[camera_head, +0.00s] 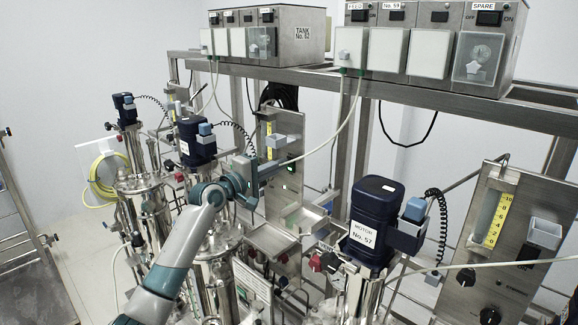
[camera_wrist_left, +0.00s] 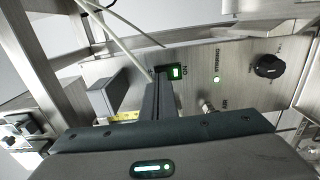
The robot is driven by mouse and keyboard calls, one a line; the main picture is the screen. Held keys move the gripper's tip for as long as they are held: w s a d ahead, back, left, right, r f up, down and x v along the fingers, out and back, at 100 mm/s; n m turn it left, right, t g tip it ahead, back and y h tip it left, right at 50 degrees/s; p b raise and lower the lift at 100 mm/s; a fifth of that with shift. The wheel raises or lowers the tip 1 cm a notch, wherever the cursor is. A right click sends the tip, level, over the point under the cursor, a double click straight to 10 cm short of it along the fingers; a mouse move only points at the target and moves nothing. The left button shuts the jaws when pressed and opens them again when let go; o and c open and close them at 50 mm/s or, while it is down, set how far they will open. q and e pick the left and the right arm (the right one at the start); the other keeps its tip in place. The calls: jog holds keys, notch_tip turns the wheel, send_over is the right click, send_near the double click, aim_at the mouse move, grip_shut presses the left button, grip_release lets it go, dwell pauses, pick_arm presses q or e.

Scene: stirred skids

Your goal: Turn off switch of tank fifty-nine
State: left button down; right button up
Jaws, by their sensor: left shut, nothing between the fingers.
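My left gripper (camera_head: 284,165) is shut and empty, its narrow fingers reaching to the middle steel panel (camera_head: 288,205). In the left wrist view the fingertips (camera_wrist_left: 161,78) are just beside a green-lit rocker switch (camera_wrist_left: 176,72) marked ON; I cannot tell whether they touch it. The switch is mostly hidden by the gripper in the head view. The panel's own tank number is not readable. A box marked No. 59 (camera_head: 393,18) sits on the upper rail. My right gripper is not in view.
A grey box (camera_wrist_left: 108,92) sticks out beside the fingers. The motor labelled No. 57 (camera_head: 372,220) stands to the right. Cables hang from the overhead rail (camera_head: 440,90).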

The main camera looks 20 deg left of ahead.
pick_arm(q)
jog(key=shift+w+d, duration=0.25)
jog(key=shift+w, duration=0.4)
dwell(0.5)
jog(key=shift+s, duration=0.1)
jog(key=shift+s+a+p, duration=0.3)
jog(key=shift+s+p, duration=0.2)
jog(key=shift+s, duration=0.1)
jog(key=shift+s, duration=0.1)
jog(key=p+v, duration=0.2)
jog(key=v, duration=0.4)
jog(key=shift+s+a+p, duration=0.2)
jog(key=shift+s+p, duration=0.15)
dwell(0.6)
dwell(0.5)
